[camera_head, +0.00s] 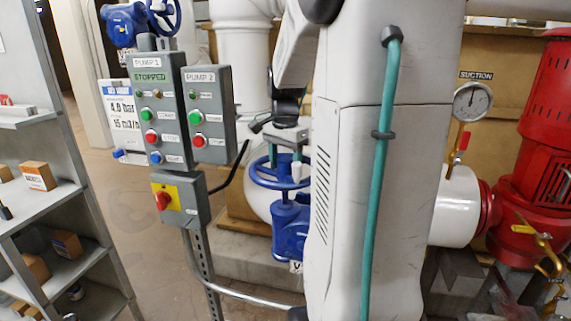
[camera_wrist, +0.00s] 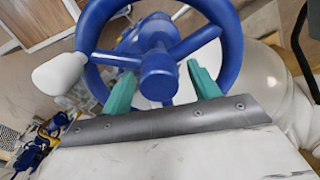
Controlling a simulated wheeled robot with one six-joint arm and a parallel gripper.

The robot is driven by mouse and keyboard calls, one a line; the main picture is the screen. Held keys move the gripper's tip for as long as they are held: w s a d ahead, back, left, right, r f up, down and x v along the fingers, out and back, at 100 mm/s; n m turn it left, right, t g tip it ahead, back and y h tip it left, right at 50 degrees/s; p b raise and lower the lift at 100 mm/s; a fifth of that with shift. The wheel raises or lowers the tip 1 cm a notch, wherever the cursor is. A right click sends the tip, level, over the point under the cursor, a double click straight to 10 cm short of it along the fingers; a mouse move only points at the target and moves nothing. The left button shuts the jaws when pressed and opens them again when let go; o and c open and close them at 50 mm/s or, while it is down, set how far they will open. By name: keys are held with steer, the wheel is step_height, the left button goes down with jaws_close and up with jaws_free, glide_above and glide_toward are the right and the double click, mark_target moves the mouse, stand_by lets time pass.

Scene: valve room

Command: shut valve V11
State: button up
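A blue valve handwheel (camera_head: 262,181) on a blue valve body (camera_head: 290,232) stands in the middle, partly hidden by my arm. A white tag (camera_head: 295,267) below it starts with "V"; the rest is hidden, so I cannot tell its number. The wheel (camera_wrist: 232,45) fills the top of the wrist view, with spokes, a round hub (camera_wrist: 158,76) and a white knob (camera_wrist: 58,73) on the left. My gripper (camera_head: 285,168) is at the wheel. In the wrist view its teal fingers (camera_wrist: 160,72) are spread on either side of the hub, near the spokes; contact is unclear.
A pump control panel (camera_head: 158,110) reading "STOPPED" and a red-yellow switch box (camera_head: 180,199) stand left of the valve. Another blue valve (camera_head: 124,24) is at top left. A shelf (camera_head: 50,200) is at far left. A suction gauge (camera_head: 472,101) and red pump (camera_head: 535,150) are right.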

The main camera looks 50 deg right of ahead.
steer(key=shift+a+f, duration=0.2)
steer(key=shift+a, duration=0.05)
steer(key=shift+d+r, duration=0.2)
steer(key=shift+r, duration=3.2)
steer(key=n, duration=1)
